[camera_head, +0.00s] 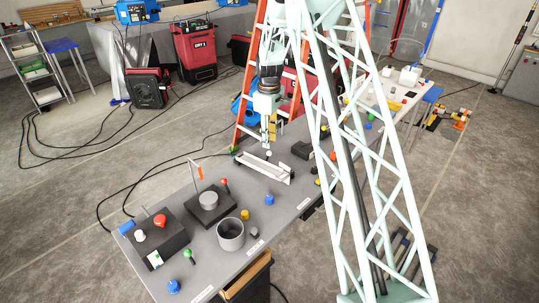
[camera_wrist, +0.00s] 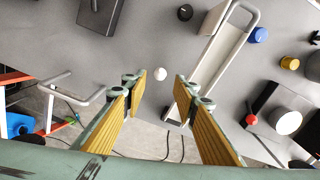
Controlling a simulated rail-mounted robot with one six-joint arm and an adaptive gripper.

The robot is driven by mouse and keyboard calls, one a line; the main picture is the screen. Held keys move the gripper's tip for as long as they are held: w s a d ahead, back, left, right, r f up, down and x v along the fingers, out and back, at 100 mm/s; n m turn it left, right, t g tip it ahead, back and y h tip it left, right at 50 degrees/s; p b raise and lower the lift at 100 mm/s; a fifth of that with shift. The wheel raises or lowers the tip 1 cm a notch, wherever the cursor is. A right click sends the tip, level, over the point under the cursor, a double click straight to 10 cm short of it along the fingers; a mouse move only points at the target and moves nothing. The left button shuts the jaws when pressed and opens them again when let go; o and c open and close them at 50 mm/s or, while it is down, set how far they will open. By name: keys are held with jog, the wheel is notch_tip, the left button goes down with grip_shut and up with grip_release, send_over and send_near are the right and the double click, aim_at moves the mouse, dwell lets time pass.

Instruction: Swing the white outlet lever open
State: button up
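My gripper (camera_head: 269,143) points down over the grey bench, just behind the long white trough in the head view. In the wrist view my gripper (camera_wrist: 160,90) shows two yellow-padded fingers wide apart with nothing held. A small round white knob (camera_wrist: 160,73) shows in the gap between the fingertips; whether it touches them cannot be told. Which white part is the outlet lever is unclear.
On the bench (camera_head: 297,195) stand a grey cup (camera_head: 230,235), a dark hotplate (camera_head: 210,208), a control box (camera_head: 160,240) and coloured knobs. A dark block (camera_wrist: 101,14) is upper left of the fingers. An orange ladder (camera_head: 244,100) stands behind the bench.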

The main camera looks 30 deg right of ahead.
aim_at(270, 153)
jog(key=shift+f, duration=4.25)
jog(key=c, duration=0.9)
